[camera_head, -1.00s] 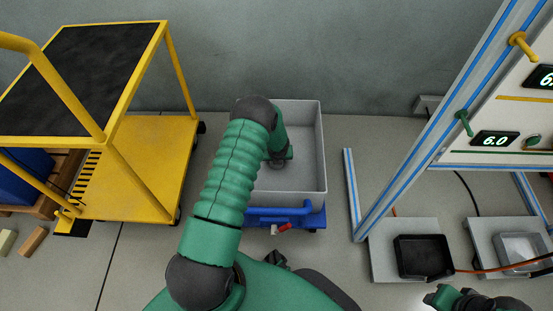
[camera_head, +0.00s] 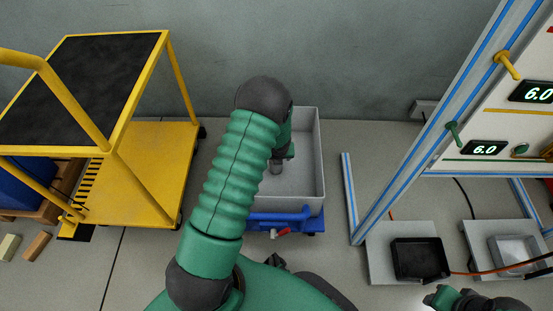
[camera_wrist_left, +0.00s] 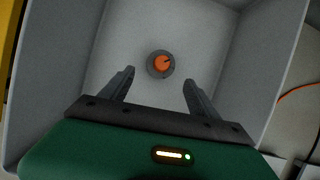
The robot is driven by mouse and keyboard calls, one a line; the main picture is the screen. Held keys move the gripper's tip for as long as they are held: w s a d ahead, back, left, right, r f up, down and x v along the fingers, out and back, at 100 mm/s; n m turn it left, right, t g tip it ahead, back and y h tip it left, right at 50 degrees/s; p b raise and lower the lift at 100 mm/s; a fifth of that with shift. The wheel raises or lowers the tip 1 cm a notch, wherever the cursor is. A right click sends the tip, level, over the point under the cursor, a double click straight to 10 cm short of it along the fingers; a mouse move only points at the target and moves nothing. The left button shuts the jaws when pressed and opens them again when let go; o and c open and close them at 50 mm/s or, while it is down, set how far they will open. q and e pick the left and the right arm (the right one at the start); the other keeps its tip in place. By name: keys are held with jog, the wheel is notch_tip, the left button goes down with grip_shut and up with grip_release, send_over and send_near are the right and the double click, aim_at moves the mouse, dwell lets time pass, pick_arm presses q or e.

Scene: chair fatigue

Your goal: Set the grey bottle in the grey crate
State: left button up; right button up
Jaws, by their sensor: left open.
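The grey crate (camera_head: 316,160) stands on the floor against the wall, on a blue base. The grey bottle (camera_head: 275,168) is inside it, partly hidden by my arm in the head view. In the left wrist view the bottle (camera_wrist_left: 152,73) shows from above as a grey ring around an orange top; it looks upright on the crate floor. My left gripper (camera_wrist_left: 158,79) is open above the bottle, its fingers apart with nothing between them. My right gripper (camera_head: 455,298) is only partly visible at the bottom right edge, and its jaws are unclear.
A yellow trolley (camera_head: 150,170) with a black top shelf stands left of the crate. A blue-striped frame (camera_head: 390,180) with displays stands to the right. A black tray (camera_head: 420,259) and a light tray (camera_head: 520,250) lie on plates below it.

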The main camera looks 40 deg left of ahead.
pick_arm(q)
jog(key=s+d+r+n, duration=0.2)
jog(key=d+r+n, duration=0.4)
jog(key=r+n, duration=0.25)
jog(key=s+d+r+n+h, duration=0.1)
jog(key=s+d+r+n, duration=0.2)
jog(key=s+d+n, duration=0.1)
jog(key=s+d+r+n+h, duration=0.1)
jog(key=s+d+r+n, duration=0.3)
jog(key=d+n, duration=0.3)
jog(key=s+d+r+n+h, duration=0.1)
jog(key=s+d+r+n, duration=0.2)
jog(key=s+d+n, duration=0.2)
jog(key=shift+s+d+r+n, duration=0.25)
jog(key=shift+s+d+n, duration=0.1)
jog(key=shift+n, duration=0.6)
jog(key=shift+s, duration=0.15)
